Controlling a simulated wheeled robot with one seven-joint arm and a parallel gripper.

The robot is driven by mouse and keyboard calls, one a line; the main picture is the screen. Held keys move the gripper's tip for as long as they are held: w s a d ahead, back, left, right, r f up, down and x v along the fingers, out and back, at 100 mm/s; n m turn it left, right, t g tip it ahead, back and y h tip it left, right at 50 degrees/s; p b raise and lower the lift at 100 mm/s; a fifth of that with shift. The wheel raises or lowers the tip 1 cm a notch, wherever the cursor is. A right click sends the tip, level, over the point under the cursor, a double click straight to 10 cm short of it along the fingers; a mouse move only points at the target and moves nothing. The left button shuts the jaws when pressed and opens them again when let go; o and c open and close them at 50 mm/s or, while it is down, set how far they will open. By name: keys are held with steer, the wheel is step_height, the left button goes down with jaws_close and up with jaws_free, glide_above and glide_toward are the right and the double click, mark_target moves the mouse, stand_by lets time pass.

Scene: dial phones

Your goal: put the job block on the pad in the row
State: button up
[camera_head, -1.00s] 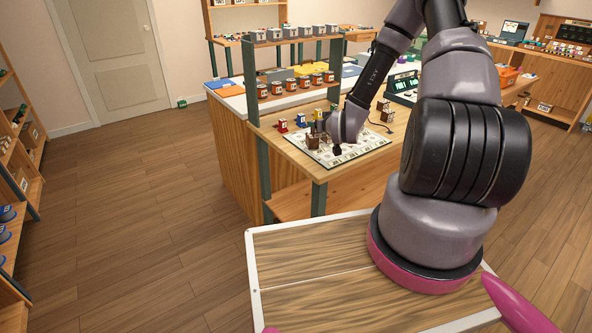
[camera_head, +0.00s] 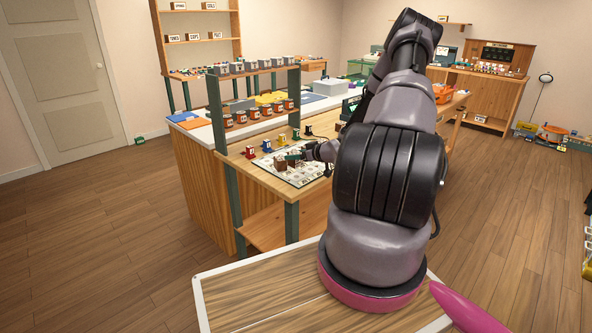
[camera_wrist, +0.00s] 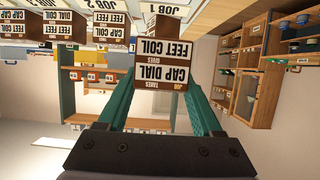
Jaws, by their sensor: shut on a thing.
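My gripper (camera_wrist: 160,88) is shut on a dark brown job block (camera_wrist: 160,62) with a cream label reading "CAP DIAL" and "FEET COIL", upside down in the wrist view. The teal fingers press on its two sides. In the head view my gripper (camera_head: 293,157) is low over the white printed board (camera_head: 312,176) on the wooden bench. Similar labelled blocks stand in a row to the left in the wrist view, the nearest (camera_wrist: 108,34) beside the held one. Printed "JOB 1", "JOB 2" and "JOB 3" marks show by the row. Whether the held block touches the board is unclear.
Small red (camera_head: 249,152), blue and yellow pieces stand along the board's back left. A rack with orange-labelled jars (camera_head: 240,117) and grey pieces above rises at the bench's left end. Its post (camera_head: 222,140) stands left of the board. Open floor lies left and right.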

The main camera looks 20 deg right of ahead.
mark_target(300, 166)
steer(key=shift+f, duration=2.5)
steer(key=shift+f, duration=0.1)
steer(key=o, duration=1.4)
